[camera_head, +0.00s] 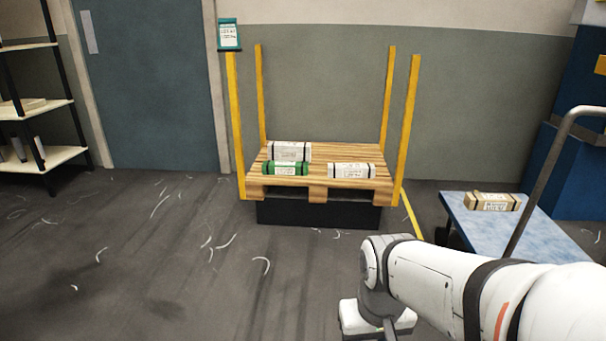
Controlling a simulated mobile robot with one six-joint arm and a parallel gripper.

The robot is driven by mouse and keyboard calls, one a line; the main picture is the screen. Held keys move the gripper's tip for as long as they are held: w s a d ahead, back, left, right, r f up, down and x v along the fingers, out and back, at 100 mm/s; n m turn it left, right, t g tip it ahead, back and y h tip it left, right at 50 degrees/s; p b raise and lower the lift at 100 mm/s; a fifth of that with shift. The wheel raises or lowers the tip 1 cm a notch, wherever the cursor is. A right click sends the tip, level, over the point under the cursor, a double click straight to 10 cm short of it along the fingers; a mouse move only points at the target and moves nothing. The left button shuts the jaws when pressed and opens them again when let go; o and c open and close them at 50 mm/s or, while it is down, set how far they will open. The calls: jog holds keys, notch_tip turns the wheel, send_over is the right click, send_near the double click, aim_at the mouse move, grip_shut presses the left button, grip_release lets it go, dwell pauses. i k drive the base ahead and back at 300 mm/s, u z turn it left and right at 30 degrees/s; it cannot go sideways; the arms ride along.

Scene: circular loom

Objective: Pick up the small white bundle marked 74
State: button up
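A small white bundle (351,170) with dark bands lies on the right front of a wooden pallet (318,187). A larger white bundle (290,150) lies at the left of the pallet, behind a green bundle (286,168). All carry labels, but the print is too small to read, so I cannot tell which is marked 74. My gripper (378,318) is at the bottom of the picture, in front of the pallet and apart from the bundles. Its fingertips are cut off or hidden, so its opening does not show.
Yellow posts (408,130) stand at the pallet's corners. A blue-topped cart (515,232) with a metal handle stands at right, bearing a tan bundle (492,201). A shelf rack (50,160) is at left. The floor before the pallet is open, with scattered white scraps.

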aim_at(335, 169)
jog(key=u, duration=0.1)
jog(key=k, duration=0.65)
jog(key=u, duration=0.6)
jog(key=i, duration=1.7)
jog(key=z, duration=0.5)
jog(key=i, duration=1.55)
jog(key=z, duration=1.3)
jog(key=i, duration=1.15)
jog(key=z, duration=0.8)
jog(key=k, duration=0.8)
jog(key=z, duration=0.2)
jog(key=i, duration=0.85)
jog(key=u, duration=0.15)
